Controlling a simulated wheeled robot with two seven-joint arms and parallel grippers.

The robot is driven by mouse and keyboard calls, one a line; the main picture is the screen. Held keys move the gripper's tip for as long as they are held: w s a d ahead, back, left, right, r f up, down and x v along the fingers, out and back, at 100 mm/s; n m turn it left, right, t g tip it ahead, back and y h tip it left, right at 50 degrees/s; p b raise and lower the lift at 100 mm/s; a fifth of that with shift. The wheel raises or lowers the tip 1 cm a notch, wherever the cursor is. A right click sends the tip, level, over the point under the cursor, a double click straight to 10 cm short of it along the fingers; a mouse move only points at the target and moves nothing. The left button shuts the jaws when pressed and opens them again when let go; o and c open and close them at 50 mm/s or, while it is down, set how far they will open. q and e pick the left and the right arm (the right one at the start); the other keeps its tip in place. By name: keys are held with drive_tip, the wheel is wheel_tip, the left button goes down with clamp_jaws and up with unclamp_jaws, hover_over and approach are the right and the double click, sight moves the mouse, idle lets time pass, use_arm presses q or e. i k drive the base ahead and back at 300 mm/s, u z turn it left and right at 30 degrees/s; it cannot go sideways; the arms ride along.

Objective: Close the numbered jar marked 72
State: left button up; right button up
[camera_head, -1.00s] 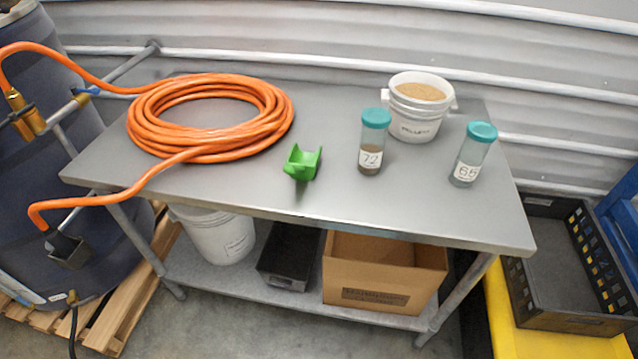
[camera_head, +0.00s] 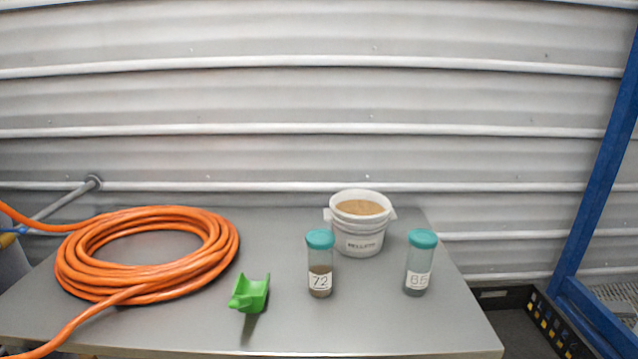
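The jar marked 72 (camera_head: 320,268) stands upright on the grey metal table (camera_head: 285,326), right of the green scoop. It is clear, with brown material in its lower part. A teal lid (camera_head: 320,239) sits on its top; I cannot tell how tightly it is fitted. A second clear jar (camera_head: 419,266), whose label seems to read 66 or 65, stands upright to its right with a teal lid and greyish contents. Neither of my grippers shows in the view.
A white bucket (camera_head: 360,242) of tan pellets stands just behind the two jars. A green scoop (camera_head: 250,293) lies left of jar 72. A coiled orange hose (camera_head: 84,270) fills the table's left side. A corrugated wall is behind; a blue post (camera_head: 598,165) rises at right.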

sight(320, 262)
drive_tip(key=k, duration=0.5)
drive_tip(key=z, duration=1.35)
drive_tip(key=i, duration=1.25)
drive_tip(key=u, duration=2.1)
